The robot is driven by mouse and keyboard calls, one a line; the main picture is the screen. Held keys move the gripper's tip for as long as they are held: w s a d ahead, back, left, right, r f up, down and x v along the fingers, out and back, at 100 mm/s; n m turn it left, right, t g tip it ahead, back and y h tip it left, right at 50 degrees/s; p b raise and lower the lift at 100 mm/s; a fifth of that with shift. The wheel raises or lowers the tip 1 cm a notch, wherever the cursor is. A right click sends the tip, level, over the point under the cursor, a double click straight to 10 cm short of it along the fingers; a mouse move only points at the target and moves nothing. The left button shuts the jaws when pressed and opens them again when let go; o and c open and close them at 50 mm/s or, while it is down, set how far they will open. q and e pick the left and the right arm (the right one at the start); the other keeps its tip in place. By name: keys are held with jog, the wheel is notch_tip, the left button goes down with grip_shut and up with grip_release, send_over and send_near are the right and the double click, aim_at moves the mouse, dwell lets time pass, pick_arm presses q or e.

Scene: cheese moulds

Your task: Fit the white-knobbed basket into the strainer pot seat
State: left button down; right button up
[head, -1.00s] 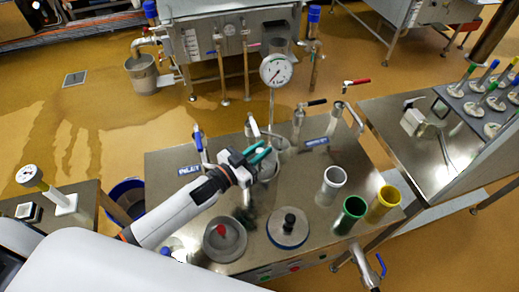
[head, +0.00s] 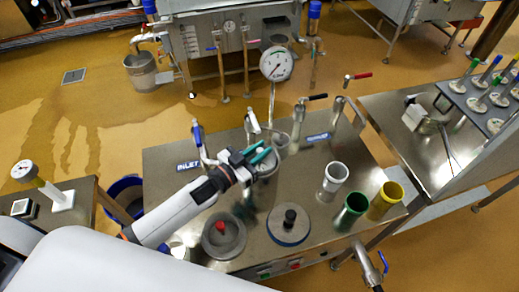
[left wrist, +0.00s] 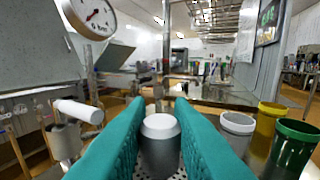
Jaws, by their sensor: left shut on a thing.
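My left gripper (head: 263,157) is above the back middle of the steel table. In the left wrist view its teal fingers (left wrist: 160,135) are shut on the pale-topped knob (left wrist: 160,126) of the white-knobbed basket. A perforated pale surface (left wrist: 178,173) shows low between the fingers. In the head view, the gripper partly hides a round grey metal shape (head: 268,168) under it; I cannot tell whether this is the basket or the strainer pot seat. I cannot tell whether the basket touches anything below. My right gripper is not in view.
Grey lids with a red knob (head: 221,227) and a black knob (head: 290,216) lie at the table's front. White (head: 334,178), green (head: 351,208) and yellow (head: 386,198) cups stand right. A dial gauge (head: 276,64) and valve pipes (head: 254,122) rise at the back.

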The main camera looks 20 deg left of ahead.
pick_arm(q)
jog(key=shift+f+b, duration=0.8)
jog(key=shift+f, duration=0.3)
jog(key=c, duration=1.2)
grip_release()
jog(key=shift+s, duration=0.1)
jog(key=shift+s+f, duration=0.1)
jog(key=shift+f, duration=0.05)
jog(key=shift+s+a, duration=0.25)
jog(key=shift+s, duration=0.1)
jog(key=shift+r+b+v, duration=0.15)
jog(key=shift+b+v, duration=0.45)
jog(key=shift+v, duration=2.1)
jog(key=shift+r+b+v, duration=0.15)
jog(key=shift+b+v, duration=0.45)
jog(key=shift+v, duration=2.15)
jog(key=shift+a, duration=0.1)
